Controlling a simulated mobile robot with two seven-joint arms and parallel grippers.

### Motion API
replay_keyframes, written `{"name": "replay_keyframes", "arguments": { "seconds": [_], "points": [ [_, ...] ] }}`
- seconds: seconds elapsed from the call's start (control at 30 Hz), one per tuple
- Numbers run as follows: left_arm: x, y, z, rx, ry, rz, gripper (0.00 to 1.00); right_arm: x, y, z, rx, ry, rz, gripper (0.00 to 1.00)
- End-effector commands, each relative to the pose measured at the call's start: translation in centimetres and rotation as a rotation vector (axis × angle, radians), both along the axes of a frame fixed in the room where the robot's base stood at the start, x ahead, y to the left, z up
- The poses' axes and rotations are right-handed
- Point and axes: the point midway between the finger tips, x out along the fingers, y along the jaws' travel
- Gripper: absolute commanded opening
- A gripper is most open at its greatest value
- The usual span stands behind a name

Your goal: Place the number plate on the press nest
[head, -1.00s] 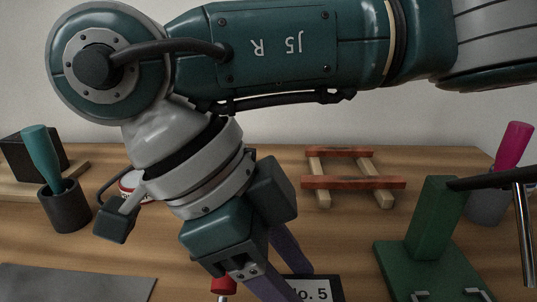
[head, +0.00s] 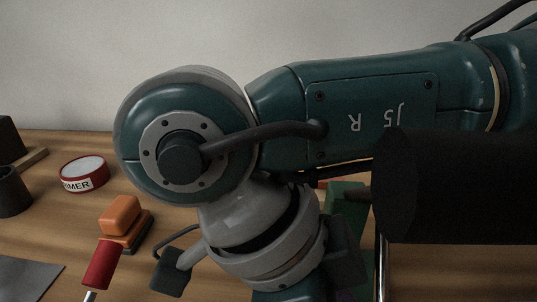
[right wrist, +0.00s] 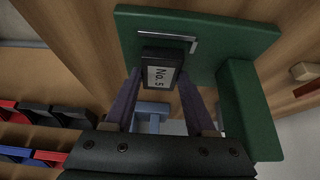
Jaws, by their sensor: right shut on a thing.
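The number plate (right wrist: 161,77), a small dark block with a white "No. 5" face, is between the purple fingers of my right gripper (right wrist: 160,84) in the right wrist view. The gripper is shut on it. The plate is over the green press base (right wrist: 215,28), beside a bent metal bracket (right wrist: 180,39) that seems to edge the nest. I cannot tell whether the plate touches the base. The green press column (right wrist: 245,105) stands to the right. In the head view my right arm hides most of the press (head: 345,198), and the right fingers are out of frame. My left gripper is not in view.
A large black cylinder (head: 435,187) fills the head view's right. At left are an orange-topped block (head: 120,215), a red-handled tool (head: 101,265), a tin (head: 84,175), a dark cup (head: 12,192) and a grey mat (head: 25,280). Coloured bins (right wrist: 50,117) show in the wrist view.

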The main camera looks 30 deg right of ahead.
Motion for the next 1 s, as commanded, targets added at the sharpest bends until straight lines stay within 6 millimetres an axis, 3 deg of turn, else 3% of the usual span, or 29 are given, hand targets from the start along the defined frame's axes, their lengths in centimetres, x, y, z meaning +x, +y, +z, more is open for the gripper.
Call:
{"name": "replay_keyframes", "arguments": {
  "seconds": [0.37,0.4,0.67,1.0],
  "points": [
    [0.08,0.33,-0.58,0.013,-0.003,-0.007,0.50,-0.12,0.08,-0.74,0.000,-0.002,0.002,0.00],
    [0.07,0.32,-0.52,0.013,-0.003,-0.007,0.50,-0.11,0.09,-0.69,0.000,-0.002,0.002,0.58],
    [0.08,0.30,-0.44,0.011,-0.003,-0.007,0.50,-0.11,0.08,-0.62,0.000,-0.002,0.002,0.86],
    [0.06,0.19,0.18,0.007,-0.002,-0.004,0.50,0.04,0.28,0.23,0.001,-0.003,0.002,0.86]
  ]
}}
